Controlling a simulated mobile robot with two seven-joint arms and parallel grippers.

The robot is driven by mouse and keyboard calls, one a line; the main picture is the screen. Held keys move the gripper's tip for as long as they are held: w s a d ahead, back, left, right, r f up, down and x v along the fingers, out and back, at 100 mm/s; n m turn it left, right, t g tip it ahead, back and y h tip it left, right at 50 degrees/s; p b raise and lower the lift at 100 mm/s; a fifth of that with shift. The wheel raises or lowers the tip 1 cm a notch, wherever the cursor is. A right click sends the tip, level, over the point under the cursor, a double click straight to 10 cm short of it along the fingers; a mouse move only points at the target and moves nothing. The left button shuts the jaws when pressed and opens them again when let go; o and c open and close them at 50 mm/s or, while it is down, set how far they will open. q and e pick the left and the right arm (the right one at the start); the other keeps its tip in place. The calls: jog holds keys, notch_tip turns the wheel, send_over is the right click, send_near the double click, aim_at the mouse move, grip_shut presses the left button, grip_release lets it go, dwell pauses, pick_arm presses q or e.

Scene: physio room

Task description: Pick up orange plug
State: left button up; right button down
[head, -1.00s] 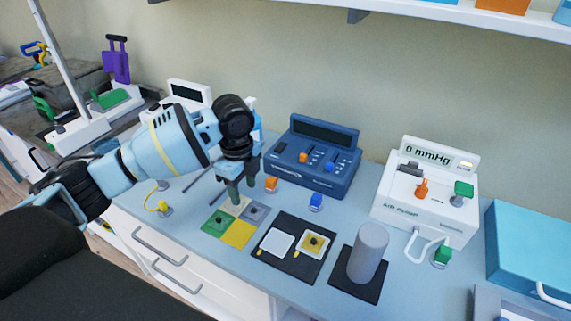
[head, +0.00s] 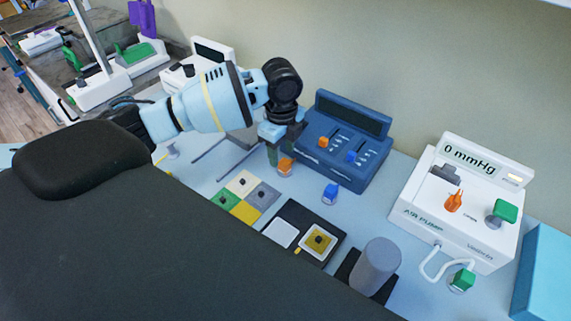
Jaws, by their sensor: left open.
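The orange plug (head: 286,168) stands on the light blue counter, in front of the blue control box (head: 343,160). My left gripper (head: 279,154) points down right at the plug, with its open fingers close to the plug's top and left side. I cannot tell whether a finger touches it. The plug's upper part is partly covered by the gripper. My right gripper is not in view.
A blue plug (head: 330,192) stands to the right of the orange one. Colored tiles (head: 241,210), a black tray (head: 318,218) and a grey cylinder (head: 374,265) lie nearer. A white air pump (head: 462,205) stands at right. A dark padded surface (head: 150,245) fills the lower left.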

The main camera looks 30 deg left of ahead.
aim_at(285, 162)
pick_arm(q)
jog(key=shift+w+d+f, duration=0.1)
jog(key=shift+w+f, duration=0.1)
jog(key=shift+f, duration=1.05)
jog(key=shift+w+d+f, duration=0.1)
jog(key=shift+w+f, duration=0.05)
jog(key=shift+f, duration=1.1)
jog(key=c, duration=0.8)
